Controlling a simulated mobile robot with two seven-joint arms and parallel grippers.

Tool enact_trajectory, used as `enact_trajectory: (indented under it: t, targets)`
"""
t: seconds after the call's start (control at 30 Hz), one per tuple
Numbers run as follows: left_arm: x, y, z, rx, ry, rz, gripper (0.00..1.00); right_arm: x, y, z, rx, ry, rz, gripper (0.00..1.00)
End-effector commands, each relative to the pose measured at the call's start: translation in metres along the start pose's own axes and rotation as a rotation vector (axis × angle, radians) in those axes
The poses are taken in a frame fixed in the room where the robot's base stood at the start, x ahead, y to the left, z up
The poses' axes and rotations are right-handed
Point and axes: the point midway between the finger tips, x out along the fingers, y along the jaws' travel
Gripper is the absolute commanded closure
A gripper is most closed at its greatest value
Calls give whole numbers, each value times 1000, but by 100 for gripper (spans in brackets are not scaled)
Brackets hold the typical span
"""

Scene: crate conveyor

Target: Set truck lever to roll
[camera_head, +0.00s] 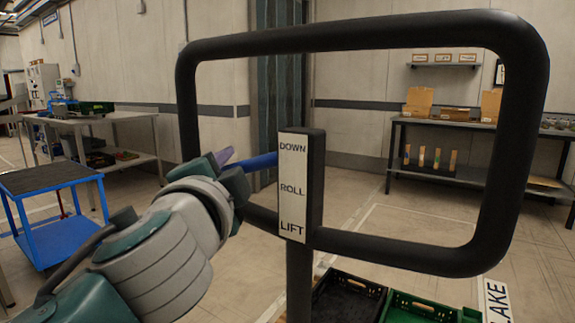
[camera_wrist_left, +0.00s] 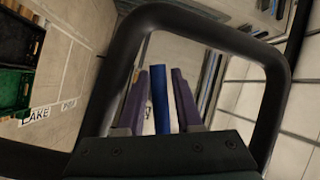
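The truck handle (camera_head: 365,37) is a black rounded frame with a central post. The post bears a white label plate (camera_head: 292,213) reading DOWN, ROLL and LIFT from top to bottom. The blue lever (camera_head: 262,161) sticks out to the left of the post, level with a spot just below DOWN and above ROLL. My left gripper (camera_head: 231,166) is at the lever's outer end. In the left wrist view the lever (camera_wrist_left: 160,85) stands between the two purple fingers, with gaps visible on both sides, so the gripper (camera_wrist_left: 159,78) is open around it. My right gripper is not in view.
Black and green crates (camera_head: 345,302) lie low behind the handle. A blue cart (camera_head: 50,215) and a grey table (camera_head: 105,117) stand at the left. A shelf bench (camera_head: 480,128) with boxes stands at the back right. Open floor lies between.

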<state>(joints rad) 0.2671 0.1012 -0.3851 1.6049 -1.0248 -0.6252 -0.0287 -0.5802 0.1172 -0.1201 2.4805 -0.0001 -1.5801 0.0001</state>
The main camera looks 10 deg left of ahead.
Motion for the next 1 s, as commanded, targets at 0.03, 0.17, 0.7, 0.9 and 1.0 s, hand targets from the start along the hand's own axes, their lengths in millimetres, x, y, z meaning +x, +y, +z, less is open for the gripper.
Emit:
enact_trajectory:
  t: [0.03, 0.17, 0.7, 0.9, 1.0]
  targets:
    - [7, 1, 0, 0, 1, -1, 66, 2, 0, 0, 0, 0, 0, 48]
    - [17, 0, 0, 0, 0, 0, 66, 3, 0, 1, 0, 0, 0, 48]
    - [21, 0, 0, -1, 0, 1, 87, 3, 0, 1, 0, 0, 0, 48]
    - [21, 1, 0, -1, 0, 1, 100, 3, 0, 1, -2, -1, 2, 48]
    - [21, 1, 0, -1, 0, 1, 100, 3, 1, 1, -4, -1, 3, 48]
